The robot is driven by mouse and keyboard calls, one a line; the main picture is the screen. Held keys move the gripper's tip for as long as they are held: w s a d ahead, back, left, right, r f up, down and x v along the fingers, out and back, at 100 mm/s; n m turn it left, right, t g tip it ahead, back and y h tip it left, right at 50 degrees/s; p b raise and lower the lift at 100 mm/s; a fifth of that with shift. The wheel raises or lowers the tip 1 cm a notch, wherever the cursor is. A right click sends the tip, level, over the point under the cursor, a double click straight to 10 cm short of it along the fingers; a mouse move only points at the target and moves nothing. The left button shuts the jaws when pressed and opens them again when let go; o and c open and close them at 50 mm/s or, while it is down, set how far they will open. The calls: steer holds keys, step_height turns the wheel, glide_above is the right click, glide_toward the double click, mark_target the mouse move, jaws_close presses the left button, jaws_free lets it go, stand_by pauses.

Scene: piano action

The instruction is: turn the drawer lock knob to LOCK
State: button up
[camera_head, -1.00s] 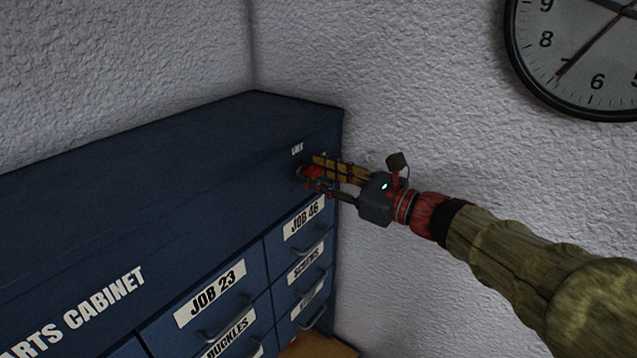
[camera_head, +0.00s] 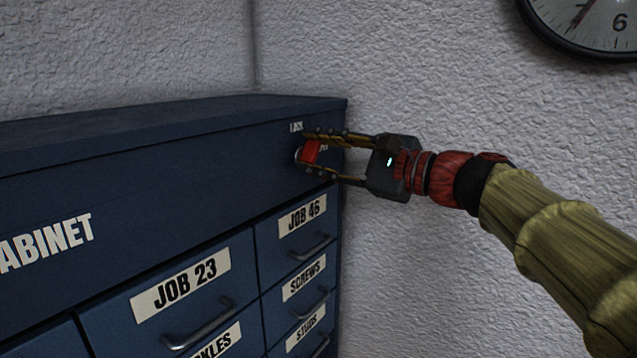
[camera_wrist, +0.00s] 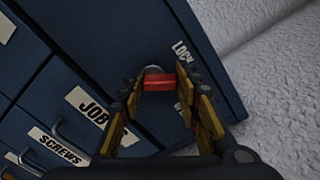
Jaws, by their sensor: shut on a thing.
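The lock knob has a red grip bar (camera_head: 310,152) on a pale round base, high on the right end of the blue cabinet's front. The white LOCK label (camera_head: 296,127) is above it. A second label (camera_head: 323,147) to its right is mostly hidden by my gripper. My gripper (camera_head: 309,155) is shut on the knob, with one finger above and one below in the head view. In the wrist view the red bar (camera_wrist: 159,81) lies across between the fingertips, and the LOCK label (camera_wrist: 182,50) is up and right of it. I cannot tell exactly which mark the bar points at.
The blue cabinet (camera_head: 180,165) has labelled drawers below the knob, with the JOB 46 drawer handle (camera_head: 312,250) nearest. A white textured wall (camera_head: 420,260) stands close to the right. A wall clock (camera_head: 590,25) hangs at the upper right.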

steer(key=n+b, duration=0.1)
steer(key=b, duration=0.1)
steer(key=n+b, duration=0.2)
steer(key=b, duration=0.1)
steer(key=shift+s+a+f+n, duration=0.1)
steer(key=shift+f+n, duration=0.2)
steer(key=shift+f, duration=0.05)
steer(key=n+b, duration=0.1)
steer(key=b, duration=0.1)
steer(key=n+b, duration=0.2)
steer(key=shift+s+a+r, duration=0.1)
steer(key=shift+r, duration=0.1)
steer(key=o, duration=1.2)
steer(key=shift+r, duration=0.1)
steer(key=shift+c, duration=0.2)
steer(key=shift+s, duration=0.1)
steer(key=v, duration=1.2)
